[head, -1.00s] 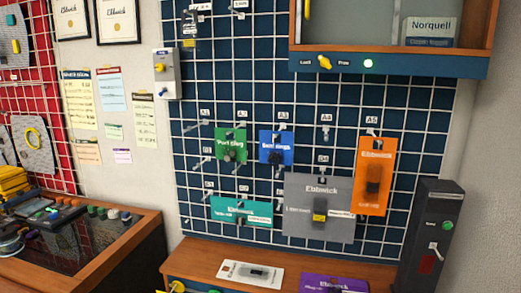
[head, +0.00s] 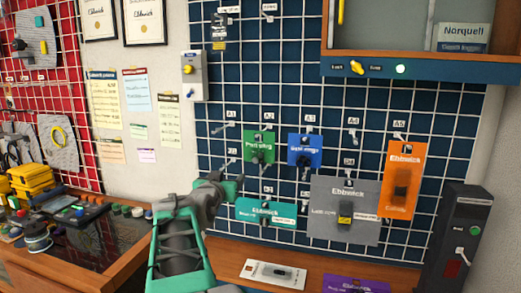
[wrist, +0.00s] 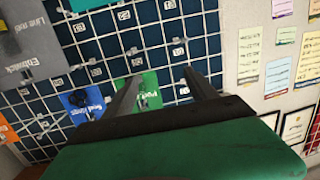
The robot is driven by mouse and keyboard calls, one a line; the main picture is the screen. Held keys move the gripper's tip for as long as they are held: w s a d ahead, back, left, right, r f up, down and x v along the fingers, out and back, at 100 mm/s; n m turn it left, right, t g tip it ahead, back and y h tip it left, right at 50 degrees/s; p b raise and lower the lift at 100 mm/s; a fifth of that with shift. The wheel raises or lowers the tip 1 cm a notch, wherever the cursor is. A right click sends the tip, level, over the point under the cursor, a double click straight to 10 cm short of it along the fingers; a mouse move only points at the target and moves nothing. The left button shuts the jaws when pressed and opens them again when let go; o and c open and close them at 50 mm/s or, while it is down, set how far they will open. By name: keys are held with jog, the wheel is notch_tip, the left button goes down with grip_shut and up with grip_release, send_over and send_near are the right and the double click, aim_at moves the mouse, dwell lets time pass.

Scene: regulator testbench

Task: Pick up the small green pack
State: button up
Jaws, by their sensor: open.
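The small green pack (head: 256,142) hangs on the wire grid under the A2 label, left of the blue pack. In the wrist view the green pack (wrist: 152,98) shows upside down, partly behind one of my fingers. My gripper (head: 226,186) is in the head view, below and left of the green pack. In the wrist view my gripper (wrist: 161,76) has its two dark fingers spread apart, with nothing held between them. The green pack appears beyond the fingers; I cannot tell the exact gap.
A blue pack (head: 306,143) hangs close on the right. A wide teal pack (head: 262,208), a large grey pack (head: 332,192) and an orange pack (head: 401,165) hang around it. Bare hooks stick out from the grid. A wooden shelf (head: 232,257) lies below.

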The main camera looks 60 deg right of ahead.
jog(key=m+g+h, duration=0.1)
jog(key=g+h, duration=0.1)
send_near(257, 153)
jog(key=d, duration=0.2)
jog(key=d+p, duration=0.2)
jog(key=d, duration=0.1)
jog(key=w+d+p, duration=0.1)
jog(key=d, duration=0.3)
jog(key=shift+w+p, duration=0.15)
jog(key=shift+p, duration=0.2)
jog(key=shift+a, duration=0.1)
jog(key=shift+c, duration=0.3)
grip_shut()
jog(key=shift+r, duration=0.15)
